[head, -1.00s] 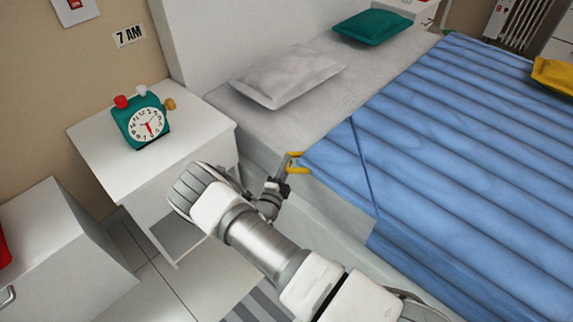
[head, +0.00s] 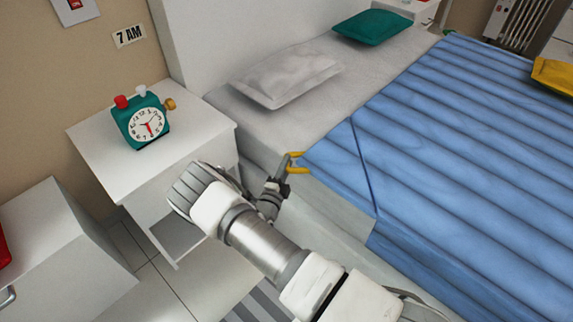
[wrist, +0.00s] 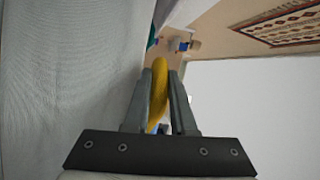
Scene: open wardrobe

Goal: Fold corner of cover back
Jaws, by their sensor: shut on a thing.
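The blue ribbed cover (head: 440,130) lies over the bed, with a dark diagonal line (head: 362,160) across it near its front-left corner. A yellow handle (head: 298,170) sits at that corner, at the edge of the mattress. My gripper (head: 284,172) reaches up to the handle from the bed's near side. In the wrist view the yellow handle (wrist: 158,90) stands between the two grey fingers, and my gripper (wrist: 161,85) is shut on it. The corner appears flat on the bed. The handle's join to the cover is partly hidden.
A grey-white pillow (head: 285,75) and a green pillow (head: 372,27) lie at the head of the bed. A white nightstand (head: 95,160) with a green alarm clock (head: 142,121) stands left of my arm. A yellow cushion (head: 555,75) lies at far right. The cover's middle is clear.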

